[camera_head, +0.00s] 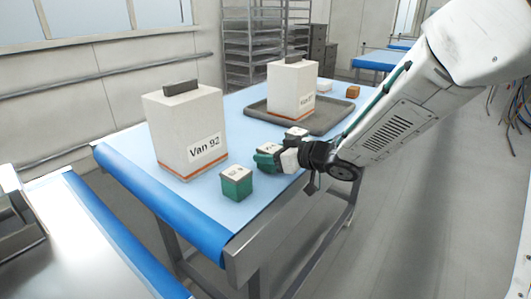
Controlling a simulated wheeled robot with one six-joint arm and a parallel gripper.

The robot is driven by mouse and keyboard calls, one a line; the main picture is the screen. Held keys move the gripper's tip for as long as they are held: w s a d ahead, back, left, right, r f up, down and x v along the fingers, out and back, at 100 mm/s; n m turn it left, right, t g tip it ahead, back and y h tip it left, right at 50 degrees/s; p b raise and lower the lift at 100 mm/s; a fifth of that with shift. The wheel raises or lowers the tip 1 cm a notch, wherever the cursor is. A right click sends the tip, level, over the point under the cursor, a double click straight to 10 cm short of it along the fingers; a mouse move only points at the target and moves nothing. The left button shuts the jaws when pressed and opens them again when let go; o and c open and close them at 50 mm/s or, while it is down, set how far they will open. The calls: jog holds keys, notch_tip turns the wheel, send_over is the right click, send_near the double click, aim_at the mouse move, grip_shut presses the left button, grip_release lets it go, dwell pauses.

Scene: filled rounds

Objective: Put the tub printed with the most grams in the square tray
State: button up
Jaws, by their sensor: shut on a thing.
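A large white box-shaped tub (183,130) with a dark block on top and a label that seems to read "Van 92" stands upright on the blue table. A second one (292,88), its label too small to read surely, stands upright in the dark grey tray (257,109). My gripper (277,158) is low over the table in front of the tray, shut on a small green-and-white block (264,161). My fingers partly hide that block, and its print is unreadable. I cannot tell whether it touches the table.
Another green-and-white block (236,184) stands left of my gripper near the table's front edge. A white item (297,132) lies just behind my gripper. A white item (325,86) and an orange-brown block (353,92) are at the far right. Blue table (215,213) is bare at front left.

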jog(key=shift+f, duration=0.15)
jog(key=o, duration=1)
jog(key=shift+s+d, duration=0.1)
jog(key=shift+d, duration=0.05)
jog(key=v, duration=0.7)
jog(key=shift+s+d, duration=0.2)
jog(key=shift+d, duration=0.1)
